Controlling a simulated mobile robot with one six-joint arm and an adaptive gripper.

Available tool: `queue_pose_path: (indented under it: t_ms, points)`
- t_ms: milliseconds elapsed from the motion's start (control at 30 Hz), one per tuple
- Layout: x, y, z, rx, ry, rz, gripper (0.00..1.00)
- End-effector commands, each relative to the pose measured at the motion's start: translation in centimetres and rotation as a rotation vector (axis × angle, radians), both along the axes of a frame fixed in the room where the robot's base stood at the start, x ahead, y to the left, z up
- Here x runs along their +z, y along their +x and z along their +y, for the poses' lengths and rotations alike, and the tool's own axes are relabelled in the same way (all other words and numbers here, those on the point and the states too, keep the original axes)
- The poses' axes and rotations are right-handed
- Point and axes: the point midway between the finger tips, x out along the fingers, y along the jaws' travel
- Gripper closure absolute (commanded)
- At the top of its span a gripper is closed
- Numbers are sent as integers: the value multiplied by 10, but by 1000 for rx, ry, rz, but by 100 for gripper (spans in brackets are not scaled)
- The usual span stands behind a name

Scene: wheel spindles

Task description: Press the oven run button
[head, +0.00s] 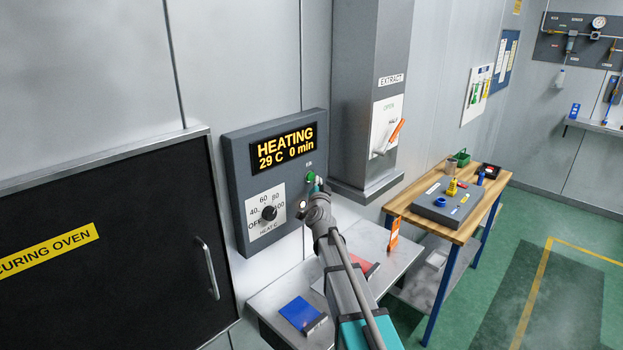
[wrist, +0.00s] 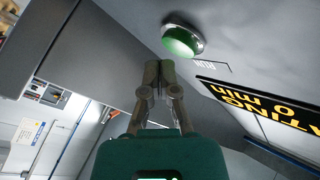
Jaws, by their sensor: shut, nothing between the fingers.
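The oven control panel (head: 240,212) is a grey box on the wall. Its display (head: 285,147) reads HEATING, 29 C, 0 min in yellow. The green run button (head: 310,177) sits below the display on the right; in the wrist view it is a green dome (wrist: 179,42) in a silver ring. A black heat dial (head: 268,213) is at the lower left of the panel. My gripper (head: 318,186) is at the panel's right edge, just beside the button. In the wrist view my gripper (wrist: 158,66) is shut and empty, its tips close below the button; contact cannot be told.
The dark curing oven door (head: 100,240) with a handle is at left. A grey extract duct with a lever (head: 392,137) stands right of the panel. A steel shelf (head: 275,287) below holds a blue item (head: 302,314). A wooden bench (head: 455,232) is further right.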

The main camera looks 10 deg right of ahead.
Motion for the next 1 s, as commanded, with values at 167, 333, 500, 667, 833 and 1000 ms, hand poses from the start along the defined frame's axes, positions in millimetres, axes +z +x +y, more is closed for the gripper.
queue_pose_path:
  t_ms: [167, 333, 500, 667, 833, 1000]
  points:
    - [0, 0, 0, 0, 0, 0, 100]
    - [0, -2, -2, -1, 0, -1, 100]
    - [0, -11, -8, -2, -1, 0, 100]
    - [0, -20, -14, -1, -1, -1, 100]
    - [0, -29, -22, -1, -1, -1, 100]
    - [0, -37, -28, -2, -1, 0, 100]
